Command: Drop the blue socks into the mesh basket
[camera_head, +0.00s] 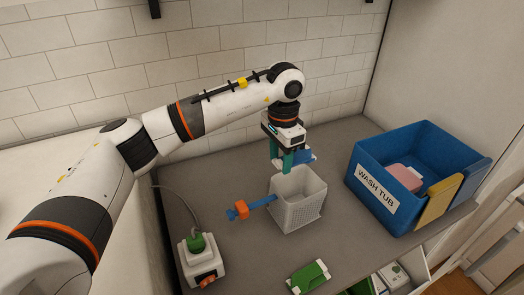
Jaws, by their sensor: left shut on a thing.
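My left gripper (287,162) points down, with its teal fingers at the back rim of the white mesh basket (300,208). It is shut on the blue socks (307,156), a small blue bundle showing to the right of the fingers. The socks appear above or just behind the basket's back rim; I cannot tell exactly which. The fingers hide part of the socks. The basket stands upright on the grey counter, and the part of its inside that I see looks empty. My right gripper is out of view.
A blue wash tub (372,199) with a pink item inside stands right. A blue tool with an orange block (242,210) lies beside the basket. A white box with a green plug (197,243) and a green-and-white packet (309,277) lie in front. Counter between is clear.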

